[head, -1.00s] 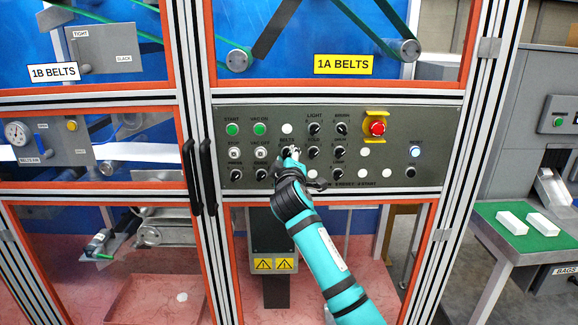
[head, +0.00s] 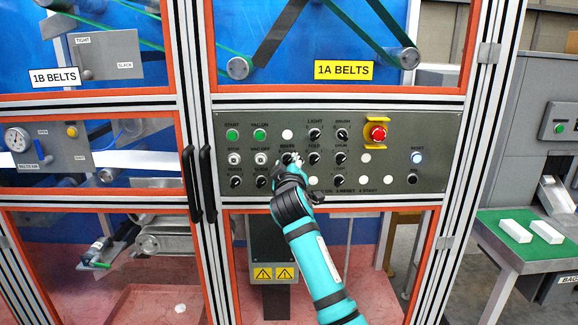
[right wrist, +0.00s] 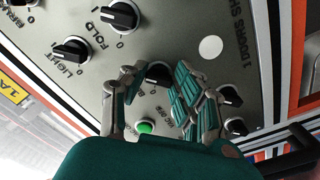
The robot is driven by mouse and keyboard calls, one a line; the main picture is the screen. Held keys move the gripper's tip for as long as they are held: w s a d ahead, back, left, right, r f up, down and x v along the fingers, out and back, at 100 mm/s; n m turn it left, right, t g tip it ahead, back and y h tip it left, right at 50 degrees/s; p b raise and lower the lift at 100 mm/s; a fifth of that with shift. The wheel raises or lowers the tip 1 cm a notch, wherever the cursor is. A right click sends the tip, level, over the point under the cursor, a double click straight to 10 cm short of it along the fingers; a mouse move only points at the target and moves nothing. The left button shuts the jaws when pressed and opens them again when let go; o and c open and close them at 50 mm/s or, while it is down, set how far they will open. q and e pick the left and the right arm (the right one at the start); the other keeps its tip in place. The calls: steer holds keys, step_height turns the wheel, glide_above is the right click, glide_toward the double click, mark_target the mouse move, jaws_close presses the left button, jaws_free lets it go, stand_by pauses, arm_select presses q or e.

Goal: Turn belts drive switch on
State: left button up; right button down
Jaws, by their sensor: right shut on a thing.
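The belts drive switch is a small black rotary knob (head: 286,158) under the BELTS label on the grey control panel (head: 400,130). My right gripper (head: 292,165) is at this knob, and its fingers partly cover it in the head view. In the right wrist view the knob (right wrist: 157,73) sits between the two fingers of my right gripper (right wrist: 158,92), which is shut on it. The exact pointer direction of the knob is hard to read. My left gripper is not in view.
Other knobs, such as the light knob (head: 314,134), and green buttons (head: 232,134) surround the switch closely. A red emergency stop (head: 378,133) in a yellow guard is to the right. Black door handles (head: 208,180) stand left of the panel. A green-topped table (head: 500,235) is at far right.

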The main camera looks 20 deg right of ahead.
steer(key=c, duration=1)
jaws_free()
steer(key=v, duration=1.2)
step_height(320, 180, down, 26)
steer(key=w+a+n+g+y, duration=0.1)
steer(key=w+a+g+y, duration=0.1)
steer(key=g+y, duration=0.15)
steer(key=s+f+g, duration=0.2)
steer(key=s+f, duration=0.2)
steer(key=f, duration=0.6)
steer(key=s+f+g+y, duration=0.1)
steer(key=s+f+g, duration=0.1)
steer(key=s+f, duration=0.5)
steer(key=s+f+g, duration=0.1)
steer(key=s+f, duration=0.1)
steer(key=f, duration=1)
steer(key=s+d+f+m+g, duration=0.2)
steer(key=s+f+g, duration=0.2)
steer(key=s+f, duration=1.45)
steer(key=s+d+f+m+g, duration=0.1)
steer(key=s+d+f+g, duration=0.1)
steer(key=s, duration=1.2)
steer(key=s+d+f+m+g, duration=0.1)
steer(key=s+f, duration=0.3)
steer(key=s, duration=1.1)
steer(key=shift+d+f+g, duration=0.25)
steer(key=shift+d+g, duration=0.2)
steer(key=shift+d, duration=0.05)
